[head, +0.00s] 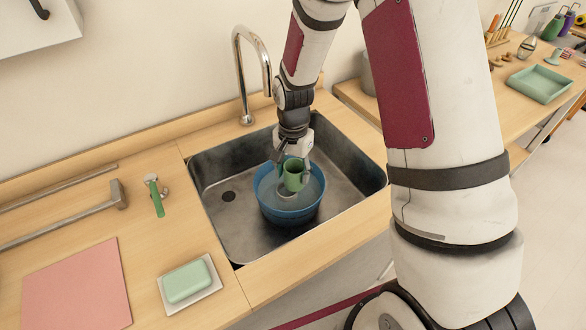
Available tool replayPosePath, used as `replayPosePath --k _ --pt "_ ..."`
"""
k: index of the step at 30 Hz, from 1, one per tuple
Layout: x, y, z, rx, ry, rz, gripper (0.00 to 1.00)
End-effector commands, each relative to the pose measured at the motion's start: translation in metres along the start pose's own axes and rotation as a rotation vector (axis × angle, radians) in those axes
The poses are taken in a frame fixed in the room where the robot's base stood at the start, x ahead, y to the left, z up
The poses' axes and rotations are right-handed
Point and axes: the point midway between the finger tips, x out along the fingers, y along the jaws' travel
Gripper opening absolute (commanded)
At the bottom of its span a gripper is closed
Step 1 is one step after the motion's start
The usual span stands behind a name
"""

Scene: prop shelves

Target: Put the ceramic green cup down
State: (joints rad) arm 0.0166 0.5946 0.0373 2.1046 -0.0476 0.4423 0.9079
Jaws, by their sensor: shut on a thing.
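The green cup (293,178) is upright in my gripper (293,162), which points down and is shut on it. The cup is over or inside a blue bowl (269,205) that stands in the metal sink. I cannot tell whether the cup touches the bowl's bottom. A small pale round shape (287,196) shows in the bowl just below the cup. The fingertips are partly hidden by the cup.
The sink (238,243) has free floor around the bowl. A curved faucet (246,118) stands behind it. A soap dish (215,287), a pink mat (75,285) and a green-handled tool (155,196) lie on the left counter. A green tray (539,84) is at far right.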

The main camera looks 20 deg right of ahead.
Motion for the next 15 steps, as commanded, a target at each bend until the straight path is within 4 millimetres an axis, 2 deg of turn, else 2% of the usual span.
replayPosePath --k 6,7,9,15 --pt "0.0036 -0.0001 -0.0001 0.0 0.0 0.0 0.17" --pt "0.0036 0.0 0.0 0.0 0.0 0.0 0.54" --pt "0.0035 0.0001 0.0 0.0 0.0 0.0 0.69" --pt "0.0034 0.0001 0.0001 0.0 0.0 0.0 0.69"
